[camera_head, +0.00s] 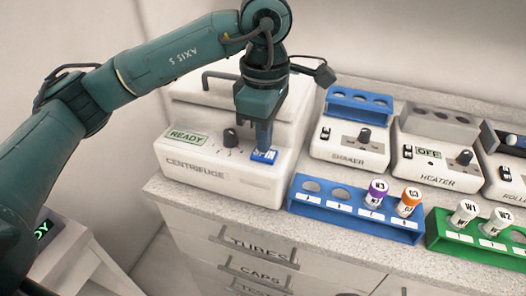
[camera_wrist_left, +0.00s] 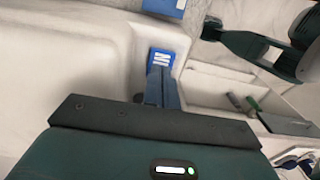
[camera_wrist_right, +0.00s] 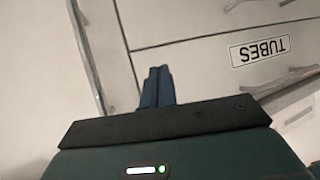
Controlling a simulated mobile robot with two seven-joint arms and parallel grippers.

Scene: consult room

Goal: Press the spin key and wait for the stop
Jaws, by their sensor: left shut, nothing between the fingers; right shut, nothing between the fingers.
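The white centrifuge (camera_head: 190,178) stands at the back left of the counter, and its display (camera_head: 187,136) reads READY. The blue spin key (camera_head: 263,156) is on its front at the right, partly covered by my left gripper (camera_head: 262,146). The left gripper is shut and empty, its tips pointing down right at the key; I cannot tell whether they touch it. In the left wrist view the key (camera_wrist_left: 161,59) shows just beyond the closed fingertips (camera_wrist_left: 160,72). My right gripper (camera_wrist_right: 159,72) is shut and empty, in front of the drawers in the right wrist view.
The shaker (camera_head: 345,146) and heater (camera_head: 435,155) stand right of the centrifuge. A blue rack (camera_head: 345,211) with purple-capped and orange-capped tubes and a green rack (camera_head: 470,243) with white-capped tubes stand at the counter front. A TUBES drawer (camera_head: 258,245) lies below.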

